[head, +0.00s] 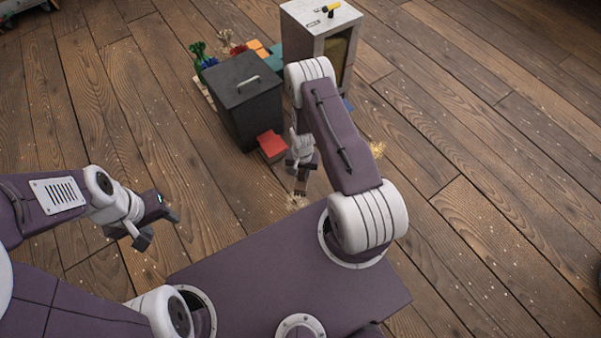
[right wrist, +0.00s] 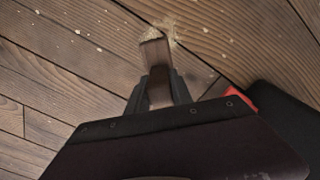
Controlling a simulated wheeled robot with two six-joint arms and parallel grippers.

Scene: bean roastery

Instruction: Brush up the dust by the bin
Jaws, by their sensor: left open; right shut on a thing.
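The bin (head: 245,105) is a dark box with a handled lid and a red pedal (head: 271,146) at its foot. My right gripper (head: 301,177) is shut on a brush with a brown wooden body (right wrist: 156,62), in front of the bin. The brush points down at the floor, its pale bristle end (right wrist: 152,35) at or close to a patch of pale dust (right wrist: 170,30). The dust also shows below the brush in the head view (head: 295,203). My left gripper (head: 159,229) is open and empty at the left, away from the bin.
A pale cabinet (head: 303,32) with a yellow-handled item (head: 331,8) on top stands behind the bin. Another golden dust patch (head: 377,150) lies right of my right arm. Open plank floor (head: 480,120) spreads to the right, with scattered specks.

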